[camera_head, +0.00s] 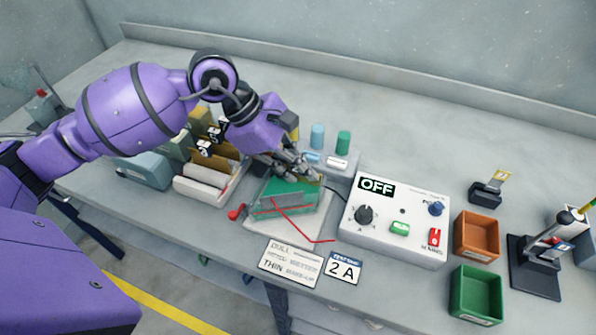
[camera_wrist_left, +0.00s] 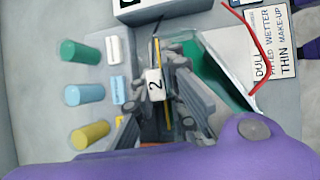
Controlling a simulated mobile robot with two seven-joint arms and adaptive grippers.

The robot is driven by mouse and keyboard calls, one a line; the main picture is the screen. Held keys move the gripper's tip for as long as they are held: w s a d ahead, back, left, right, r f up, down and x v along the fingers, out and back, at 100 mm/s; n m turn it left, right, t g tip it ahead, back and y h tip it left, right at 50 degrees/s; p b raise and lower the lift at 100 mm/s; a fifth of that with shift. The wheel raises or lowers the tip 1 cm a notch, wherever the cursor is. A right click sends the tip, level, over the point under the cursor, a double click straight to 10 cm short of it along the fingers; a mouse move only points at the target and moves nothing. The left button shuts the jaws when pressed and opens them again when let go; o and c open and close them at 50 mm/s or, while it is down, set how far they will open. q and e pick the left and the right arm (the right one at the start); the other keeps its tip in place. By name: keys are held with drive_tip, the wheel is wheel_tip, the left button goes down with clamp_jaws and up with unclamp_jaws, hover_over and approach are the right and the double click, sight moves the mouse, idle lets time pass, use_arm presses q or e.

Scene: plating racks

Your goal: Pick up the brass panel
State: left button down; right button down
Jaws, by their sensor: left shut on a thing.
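My left gripper (camera_head: 292,168) is over the green bath tank (camera_head: 283,198), just left of the control box. In the left wrist view, the left gripper (camera_wrist_left: 165,85) is shut on a thin brass panel (camera_wrist_left: 157,52), seen edge-on as a yellow strip. A white tag (camera_wrist_left: 155,86) marked 2 shows at the panel between the fingers. The fingers hide most of the panel, and I cannot tell how far it is above the tank. My right gripper is not in view.
A rack (camera_head: 208,187) with tagged brass-coloured panels stands left of the tank. The control box (camera_head: 395,220) reads OFF. Blue (camera_head: 317,136) and green (camera_head: 343,142) cylinders stand behind. Orange (camera_head: 477,236) and green (camera_head: 476,294) bins are at right. The table's back strip is clear.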

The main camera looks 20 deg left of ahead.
use_arm(q)
drive_tip(key=shift+w, duration=0.1)
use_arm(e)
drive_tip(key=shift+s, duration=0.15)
